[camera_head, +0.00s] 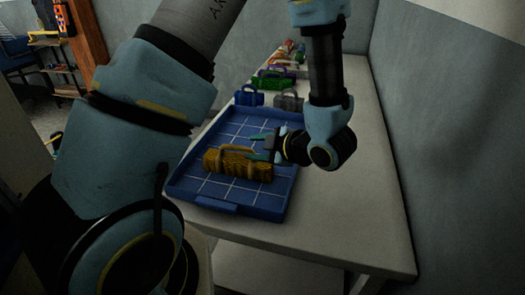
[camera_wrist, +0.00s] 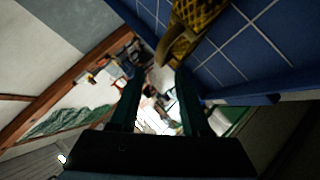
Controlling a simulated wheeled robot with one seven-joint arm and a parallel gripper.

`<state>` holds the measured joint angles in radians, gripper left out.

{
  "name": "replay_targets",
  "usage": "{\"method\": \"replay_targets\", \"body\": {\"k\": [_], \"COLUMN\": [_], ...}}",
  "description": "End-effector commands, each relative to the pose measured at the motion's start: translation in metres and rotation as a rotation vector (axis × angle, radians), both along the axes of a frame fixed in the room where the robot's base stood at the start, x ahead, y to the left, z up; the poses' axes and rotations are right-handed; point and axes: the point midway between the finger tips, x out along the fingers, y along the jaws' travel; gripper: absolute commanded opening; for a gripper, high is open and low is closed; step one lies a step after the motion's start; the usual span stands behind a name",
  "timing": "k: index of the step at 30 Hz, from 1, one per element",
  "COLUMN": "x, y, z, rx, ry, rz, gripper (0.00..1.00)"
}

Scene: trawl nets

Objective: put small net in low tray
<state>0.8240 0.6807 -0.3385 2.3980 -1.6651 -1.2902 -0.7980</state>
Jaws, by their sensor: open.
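A yellow net bundle (camera_head: 238,169) with a handle on top lies in the front half of a low blue tray (camera_head: 265,202) with a pale grid on its floor. My gripper (camera_head: 257,146) is open and empty. It is over the tray, just behind and right of the yellow bundle in the head view. In the wrist view, my gripper (camera_wrist: 158,76) has its two dark green fingers apart, and part of the yellow bundle (camera_wrist: 197,17) shows beyond them at the top. The blue tray (camera_wrist: 250,45) fills the upper right there. I cannot tell whether a finger touches the bundle.
Behind the tray on the pale table (camera_head: 350,220) stand a blue bundle (camera_head: 249,97), a grey bundle (camera_head: 289,102) and a green bundle (camera_head: 270,83), with more coloured items farther back. A wall (camera_head: 450,130) runs along the right. The table's front right is clear.

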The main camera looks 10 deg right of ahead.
Motion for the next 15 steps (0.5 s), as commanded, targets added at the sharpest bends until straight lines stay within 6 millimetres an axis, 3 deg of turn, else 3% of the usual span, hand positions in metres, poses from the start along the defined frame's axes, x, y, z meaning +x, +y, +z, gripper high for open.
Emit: {"method": "replay_targets", "body": {"k": [10, 15], "x": [-0.023, -0.005], "y": [-0.014, -0.017], "z": [0.014, 0.014], "rx": [0.0, -0.037], "ry": [0.001, 0.036], "rz": [0.001, -0.049], "gripper": [0.47, 0.47]}}
